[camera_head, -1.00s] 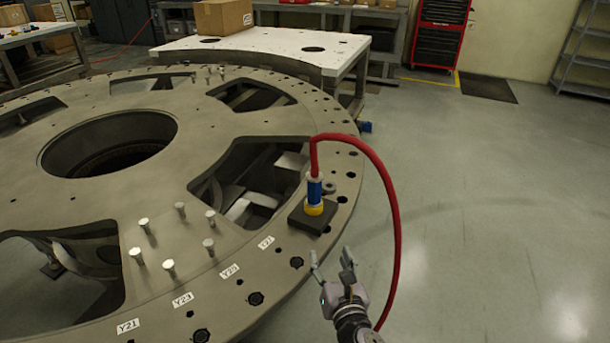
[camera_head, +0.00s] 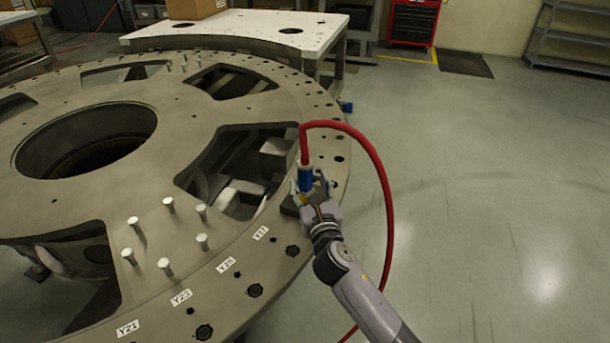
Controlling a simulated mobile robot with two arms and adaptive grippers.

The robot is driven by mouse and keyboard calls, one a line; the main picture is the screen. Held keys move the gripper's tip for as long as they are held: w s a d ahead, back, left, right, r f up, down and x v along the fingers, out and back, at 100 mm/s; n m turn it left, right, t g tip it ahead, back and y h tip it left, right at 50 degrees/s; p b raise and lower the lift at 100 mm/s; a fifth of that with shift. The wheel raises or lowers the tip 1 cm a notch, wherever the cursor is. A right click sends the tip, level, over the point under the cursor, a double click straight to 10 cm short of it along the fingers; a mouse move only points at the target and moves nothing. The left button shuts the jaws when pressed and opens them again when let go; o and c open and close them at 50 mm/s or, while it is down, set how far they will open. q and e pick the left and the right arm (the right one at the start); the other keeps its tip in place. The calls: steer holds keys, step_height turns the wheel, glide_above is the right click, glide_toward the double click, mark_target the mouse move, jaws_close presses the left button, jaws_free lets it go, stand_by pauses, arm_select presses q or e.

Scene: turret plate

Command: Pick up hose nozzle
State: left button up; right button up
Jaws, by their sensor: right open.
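The hose nozzle (camera_head: 305,179) is blue and stands upright near the outer edge of the turret plate (camera_head: 160,200). A red hose (camera_head: 372,153) arches from its top and hangs down off the plate to the right. My right gripper (camera_head: 312,187) is open at the nozzle, with its fingers about the blue body. The gripper hides the nozzle's yellow lower part and most of the dark block under it. I cannot tell whether the fingers touch the nozzle. My left gripper is not in view.
Several metal pins (camera_head: 168,204) stand up from the plate left of the nozzle. The plate has large openings and a round central hole (camera_head: 85,142). A white-topped table (camera_head: 240,32) with a cardboard box (camera_head: 196,8) stands behind. The floor at right is clear.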

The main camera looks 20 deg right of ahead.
mark_target(307, 178)
steer(key=shift+w+d+f, duration=0.1)
steer(key=shift+w, duration=1.25)
steer(key=shift+w+d+f, duration=0.1)
steer(key=shift+w, duration=1.25)
steer(key=shift+c, duration=0.5)
jaws_close()
